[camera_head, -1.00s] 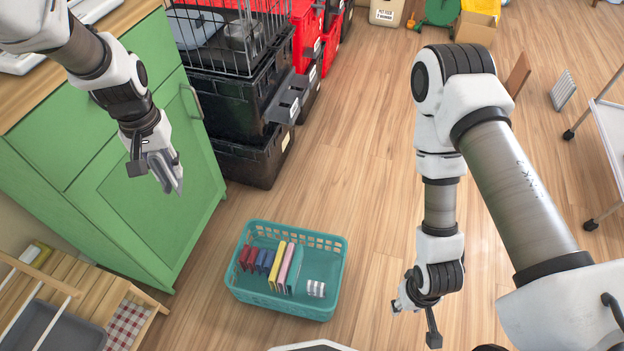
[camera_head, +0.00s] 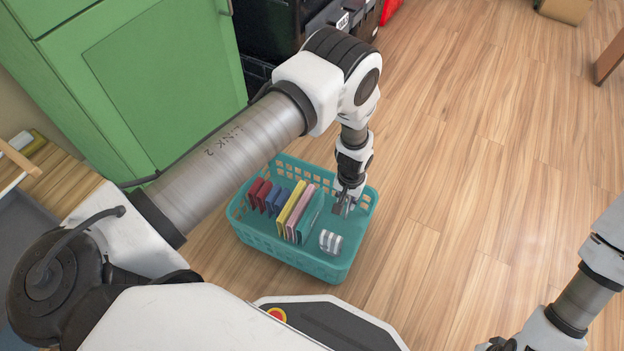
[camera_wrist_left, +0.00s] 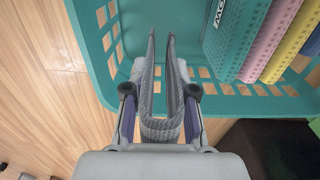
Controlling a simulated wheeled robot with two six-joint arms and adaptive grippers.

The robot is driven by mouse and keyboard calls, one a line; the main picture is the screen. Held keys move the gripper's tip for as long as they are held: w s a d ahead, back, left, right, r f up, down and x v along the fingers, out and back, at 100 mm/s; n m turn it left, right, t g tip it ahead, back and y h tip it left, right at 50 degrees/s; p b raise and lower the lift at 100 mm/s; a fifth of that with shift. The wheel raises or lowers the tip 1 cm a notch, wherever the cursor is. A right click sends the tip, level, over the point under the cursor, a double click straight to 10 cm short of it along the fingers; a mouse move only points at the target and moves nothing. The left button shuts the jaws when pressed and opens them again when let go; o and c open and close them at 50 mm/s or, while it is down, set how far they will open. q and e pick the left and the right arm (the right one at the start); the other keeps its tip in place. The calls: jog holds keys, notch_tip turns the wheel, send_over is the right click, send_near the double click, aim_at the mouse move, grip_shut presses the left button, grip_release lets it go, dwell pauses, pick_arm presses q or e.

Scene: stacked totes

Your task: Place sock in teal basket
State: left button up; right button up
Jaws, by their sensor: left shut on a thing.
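The teal basket (camera_head: 290,256) stands on the wooden floor; its rim also shows in the left wrist view (camera_wrist_left: 92,55). My left gripper (camera_head: 343,207) points down at the basket's right side, inside the rim outline. In the left wrist view the gripper (camera_wrist_left: 160,92) is shut on a grey textured sock (camera_wrist_left: 160,128), which is folded between the fingers. In the head view the sock is small and hard to make out. Whether it touches the basket floor I cannot tell. My right gripper (camera_head: 497,344) is partly cut off at the bottom edge.
Several thin books, red, blue, yellow (camera_head: 288,208), pink and teal, stand upright in the basket. A white striped item (camera_head: 330,242) lies in its near right part. A green cabinet (camera_head: 150,80) and black totes (camera_head: 268,30) stand behind.

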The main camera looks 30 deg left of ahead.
pick_arm(q)
notch_tip(320, 180, down, 10)
jog(key=b, duration=0.5)
jog(key=shift+r, duration=0.25)
jog(key=shift+f, duration=0.2)
jog(key=o, duration=0.9)
jog(key=shift+o, duration=0.2)
jog(key=shift+r, duration=0.15)
notch_tip(320, 180, up, 12)
jog(key=p, duration=0.7)
jog(key=s+a, duration=0.4)
jog(key=s, duration=0.4)
jog(key=s+a, duration=0.5)
jog(key=s, duration=0.3)
jog(key=s+a+r, duration=0.1)
jog(key=s+r, duration=0.4)
jog(key=s, duration=0.6)
jog(key=shift+a+r, duration=0.15)
jog(key=shift+r, duration=0.1)
